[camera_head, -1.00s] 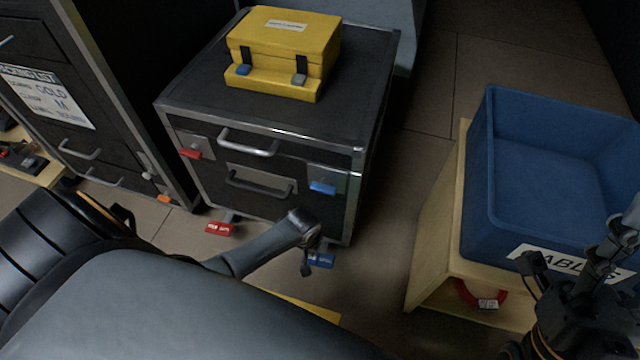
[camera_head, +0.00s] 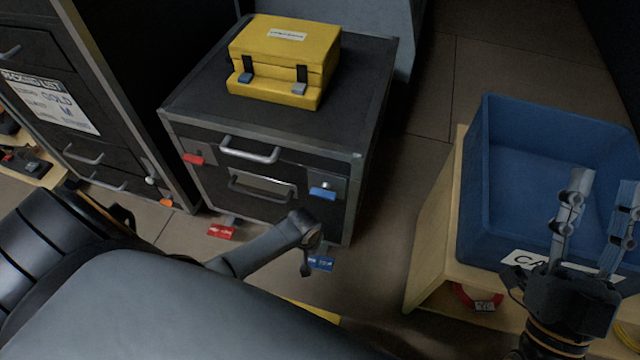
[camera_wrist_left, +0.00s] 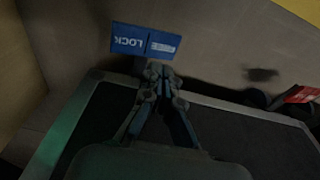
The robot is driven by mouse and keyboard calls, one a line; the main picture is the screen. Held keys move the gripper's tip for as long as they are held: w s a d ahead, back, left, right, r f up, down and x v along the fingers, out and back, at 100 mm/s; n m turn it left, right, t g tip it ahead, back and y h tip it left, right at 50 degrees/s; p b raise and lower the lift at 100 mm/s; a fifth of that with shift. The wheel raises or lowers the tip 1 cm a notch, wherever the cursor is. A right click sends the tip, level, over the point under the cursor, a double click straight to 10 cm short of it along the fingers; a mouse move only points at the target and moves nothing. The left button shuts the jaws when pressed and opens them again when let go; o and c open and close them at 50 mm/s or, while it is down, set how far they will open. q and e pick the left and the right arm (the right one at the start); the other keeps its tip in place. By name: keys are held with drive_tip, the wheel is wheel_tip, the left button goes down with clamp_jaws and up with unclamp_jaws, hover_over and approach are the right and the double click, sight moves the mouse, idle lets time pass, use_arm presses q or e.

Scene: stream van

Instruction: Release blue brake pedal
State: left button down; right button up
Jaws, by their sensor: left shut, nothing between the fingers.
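The blue brake pedal (camera_head: 321,263) sticks out low at the front right foot of the black flight case (camera_head: 185,100). In the left wrist view the pedal (camera_wrist_left: 145,42) shows a white LOCK marking, upside down in that picture. My left gripper (camera_wrist_left: 160,70) is shut and empty, its fingertips just at the pedal's near edge; I cannot tell whether they touch. In the head view my left arm's end (camera_head: 306,268) overlaps the pedal's left side. A red pedal (camera_head: 221,231) is at the case's other front foot. My right gripper (camera_head: 600,205) is open and empty over the blue crate.
A yellow box (camera_head: 285,55) sits on the case. The blue crate (camera_head: 510,240) stands on a wooden unit (camera_head: 430,240) at the right. A tall black cabinet (camera_head: 100,60) is at the left. Bare floor (camera_head: 395,170) lies between case and wooden unit.

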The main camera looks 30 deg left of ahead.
use_arm(q)
drive_tip(key=shift+r+p, duration=0.3)
drive_tip(key=shift+r, duration=0.05)
drive_tip(key=shift+r+p, duration=0.25)
drive_tip(key=shift+p, duration=0.1)
drive_tip(key=shift+r+p, duration=0.4)
drive_tip(key=shift+p, duration=0.05)
use_arm(e)
drive_tip(key=w+f+g+h, duration=0.2)
drive_tip(key=w+f+g, duration=0.2)
drive_tip(key=f+g, duration=0.2)
wheel_tip(320, 180, down, 3)
drive_tip(key=shift+r, duration=0.15)
drive_tip(key=shift+w, duration=0.1)
